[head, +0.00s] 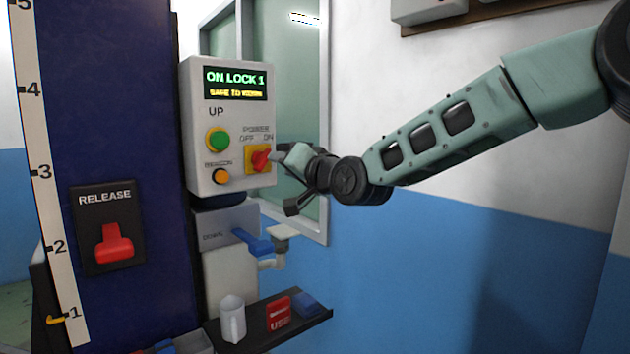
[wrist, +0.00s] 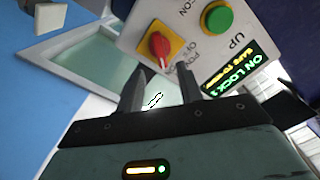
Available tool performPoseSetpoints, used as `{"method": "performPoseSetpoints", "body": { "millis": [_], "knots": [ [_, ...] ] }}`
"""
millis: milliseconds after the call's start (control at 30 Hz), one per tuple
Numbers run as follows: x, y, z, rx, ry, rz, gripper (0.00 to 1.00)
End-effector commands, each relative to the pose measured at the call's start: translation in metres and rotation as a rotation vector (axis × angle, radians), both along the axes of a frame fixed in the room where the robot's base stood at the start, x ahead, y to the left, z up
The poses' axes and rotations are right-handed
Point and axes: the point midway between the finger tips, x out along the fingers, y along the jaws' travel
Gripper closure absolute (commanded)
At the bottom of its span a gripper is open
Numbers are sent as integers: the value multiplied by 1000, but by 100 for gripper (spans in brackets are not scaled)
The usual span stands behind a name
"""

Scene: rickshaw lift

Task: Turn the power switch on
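The power switch (head: 260,159) is a red knob on a yellow square plate, marked POWER OFF and ON, on the grey control box (head: 199,110). In the head view the knob is tilted toward the upper right, toward ON. The knob also shows in the wrist view (wrist: 159,44). My gripper (head: 283,178) is just right of the box. In the wrist view its two fingers (wrist: 158,88) are apart with nothing between them, and the knob is beyond their tips, not held. The box's display reads ON LOCK 1.
A green UP button (head: 217,140) and an orange BEACON button (head: 221,176) sit left of the switch. A red RELEASE handle (head: 114,244) is on the blue column.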

Motion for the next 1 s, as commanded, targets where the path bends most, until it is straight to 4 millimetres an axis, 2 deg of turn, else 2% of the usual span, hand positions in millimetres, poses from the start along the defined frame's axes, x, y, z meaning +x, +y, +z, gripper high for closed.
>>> {"method": "performPoseSetpoints", "body": {
  "millis": [200,433,633,1000],
  "knots": [
    [-40,-28,-2,-4,-2,-4,64],
    [-72,-49,0,-3,-2,-1,64],
    [-84,-57,0,0,-1,-1,64],
    [-86,-58,0,1,1,0,64]
  ]
}}
